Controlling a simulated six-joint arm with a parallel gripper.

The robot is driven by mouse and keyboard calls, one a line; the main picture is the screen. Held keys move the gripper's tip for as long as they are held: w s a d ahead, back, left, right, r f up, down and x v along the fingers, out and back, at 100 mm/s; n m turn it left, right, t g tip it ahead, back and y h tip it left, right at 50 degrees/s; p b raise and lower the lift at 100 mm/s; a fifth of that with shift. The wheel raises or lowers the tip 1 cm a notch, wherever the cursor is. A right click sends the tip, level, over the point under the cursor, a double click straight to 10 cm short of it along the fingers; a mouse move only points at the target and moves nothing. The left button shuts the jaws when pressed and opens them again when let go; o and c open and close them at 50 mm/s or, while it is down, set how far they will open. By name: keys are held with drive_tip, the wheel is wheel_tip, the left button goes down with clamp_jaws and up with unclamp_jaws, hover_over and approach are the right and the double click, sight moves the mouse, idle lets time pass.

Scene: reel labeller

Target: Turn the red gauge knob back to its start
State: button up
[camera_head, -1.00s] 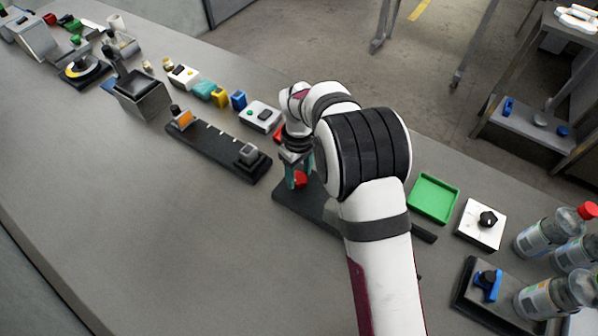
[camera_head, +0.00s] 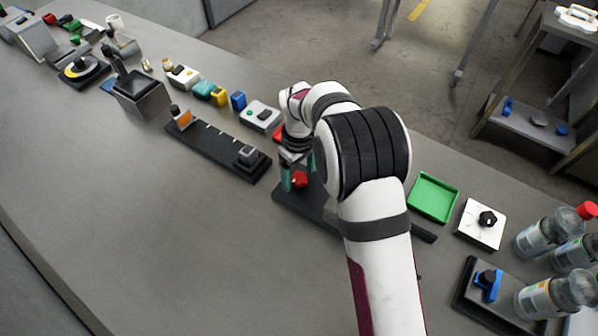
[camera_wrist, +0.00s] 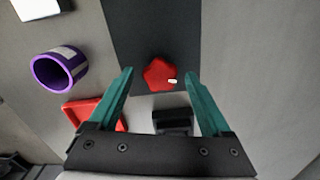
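The red gauge knob (camera_wrist: 160,74) is a lobed knob with a small white mark toward its right side, on a dark base plate (camera_wrist: 150,25) in the wrist view. My gripper (camera_wrist: 158,72) has its two teal fingers spread apart, one on each side of the knob, with a gap on both sides. In the head view the red knob (camera_head: 299,180) shows beside the teal fingers of my gripper (camera_head: 292,178), low over the dark base plate (camera_head: 290,202). My arm hides much of the plate in the head view.
In the wrist view a purple ring (camera_wrist: 60,70) and a red tray (camera_wrist: 92,112) lie to the left. A dark track with a grey slider (camera_head: 218,147) is left of my gripper in the head view. A green tray (camera_head: 433,198) and white dial box (camera_head: 481,224) are right.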

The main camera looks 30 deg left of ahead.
wheel_tip(320, 180, up, 16)
idle(0.3)
drive_tip(key=m, duration=0.6)
approach(299, 178)
wheel_tip(299, 178, down, 8)
drive_tip(key=shift+f, duration=0.25)
